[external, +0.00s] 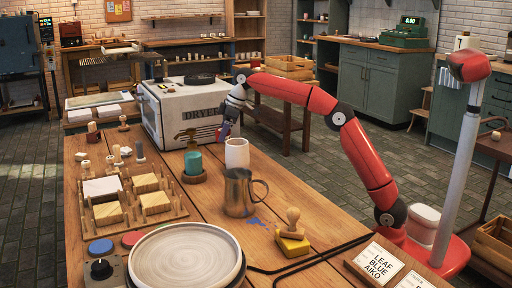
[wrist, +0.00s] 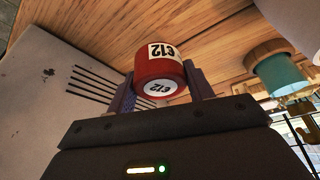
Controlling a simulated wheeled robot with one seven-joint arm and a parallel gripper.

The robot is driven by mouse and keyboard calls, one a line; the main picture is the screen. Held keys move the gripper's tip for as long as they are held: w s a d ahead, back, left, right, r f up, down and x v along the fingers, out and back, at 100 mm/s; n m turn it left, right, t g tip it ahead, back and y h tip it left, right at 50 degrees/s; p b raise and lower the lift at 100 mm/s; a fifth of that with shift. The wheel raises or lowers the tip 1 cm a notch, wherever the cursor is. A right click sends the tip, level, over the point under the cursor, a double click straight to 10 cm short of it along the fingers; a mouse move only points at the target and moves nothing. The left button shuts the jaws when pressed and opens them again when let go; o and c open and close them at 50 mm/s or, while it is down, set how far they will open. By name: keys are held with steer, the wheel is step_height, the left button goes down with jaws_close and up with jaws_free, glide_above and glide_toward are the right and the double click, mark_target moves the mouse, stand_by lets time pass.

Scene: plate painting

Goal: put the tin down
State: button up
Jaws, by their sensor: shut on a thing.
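The tin (wrist: 158,68) is red with white labels bearing black characters that look like "E12". It sits between the two fingers of my gripper (wrist: 162,82) in the wrist view, with a finger against each side. In the external view my gripper (external: 228,126) is low beside the front of the white dryer (external: 180,112), behind the white cup (external: 237,153). The tin is too small and covered there to make out clearly. Wooden tabletop shows beyond the tin in the wrist view; I cannot tell whether the tin touches it.
A teal pump bottle (external: 193,160) stands left of the cup and a metal jug (external: 239,192) in front of it. A wooden-handled stamp (external: 293,236), a large round plate (external: 185,259) and a tray of wooden blocks (external: 176,211) occupy the nearer table. Bare wood lies right of the cup.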

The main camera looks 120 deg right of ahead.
mark_target(224, 153)
steer(key=shift+f+b, duration=0.55)
steer(key=shift+f, duration=1.7)
steer(key=shift+f, duration=0.2)
steer(key=o, duration=1)
steer(key=shift+o, duration=0.2)
steer(key=p+v, duration=0.2)
steer(key=v, duration=1)
steer(key=shift+r, duration=0.2)
